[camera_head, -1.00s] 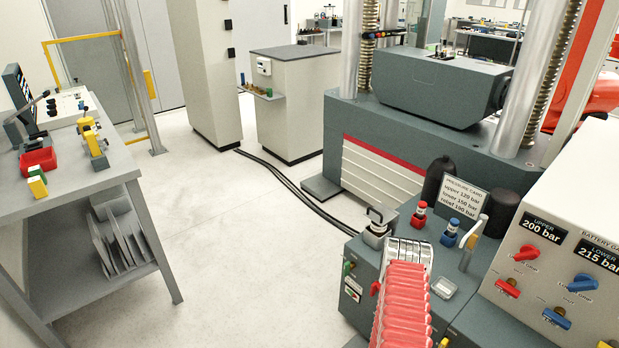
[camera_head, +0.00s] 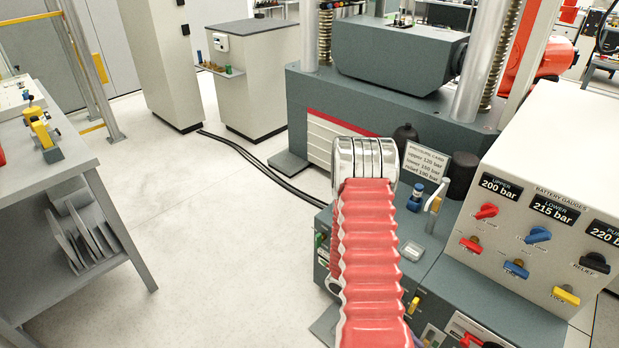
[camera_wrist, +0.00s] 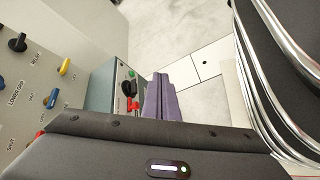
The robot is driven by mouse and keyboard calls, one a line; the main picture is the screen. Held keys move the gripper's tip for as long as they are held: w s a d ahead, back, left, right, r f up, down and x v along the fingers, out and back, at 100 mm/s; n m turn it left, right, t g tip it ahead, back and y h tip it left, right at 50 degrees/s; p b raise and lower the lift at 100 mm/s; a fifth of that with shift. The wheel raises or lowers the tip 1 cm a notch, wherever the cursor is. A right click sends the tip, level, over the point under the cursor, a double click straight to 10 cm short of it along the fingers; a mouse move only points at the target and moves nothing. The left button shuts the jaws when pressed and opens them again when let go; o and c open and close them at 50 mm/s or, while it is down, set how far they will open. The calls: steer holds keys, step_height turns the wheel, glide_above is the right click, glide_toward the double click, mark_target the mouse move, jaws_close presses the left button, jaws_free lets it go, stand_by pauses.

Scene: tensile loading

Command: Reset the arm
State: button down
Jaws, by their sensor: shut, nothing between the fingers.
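My arm with its red ribbed sleeve (camera_head: 370,265) and chrome rings (camera_head: 365,163) reaches forward over the grey console in the head view. I cannot tell the exact gap between fingers and cabinet.
The gauge panel (camera_head: 560,180), reading upper 200 bar and lower 215 bar, stands right of my arm. A pressure card (camera_head: 430,168) and a blue-topped valve (camera_head: 415,197) are on the console. The large test machine (camera_head: 400,115) stands behind. Open floor (camera_head: 200,215) lies left, before a workbench (camera_head: 75,165).

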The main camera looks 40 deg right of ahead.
steer(key=w+a+r+n+t+y, duration=0.15)
steer(key=w+a+r+t, duration=0.25)
steer(key=w+a+r, duration=0.45)
steer(key=w+a+r+t+y, duration=0.2)
steer(key=w+a+r+t, duration=0.3)
steer(key=a+r, duration=0.55)
steer(key=w+a+r+n+t, duration=0.1)
steer(key=a+r+t, duration=0.3)
steer(key=r, duration=0.5)
steer(key=w+a+r+n+t+y, duration=0.1)
steer(key=a+r+n+t, duration=0.1)
steer(key=a+r, duration=0.7)
steer(key=shift+r+t, duration=0.75)
steer(key=shift+t, duration=0.15)
steer(key=shift+s, duration=0.1)
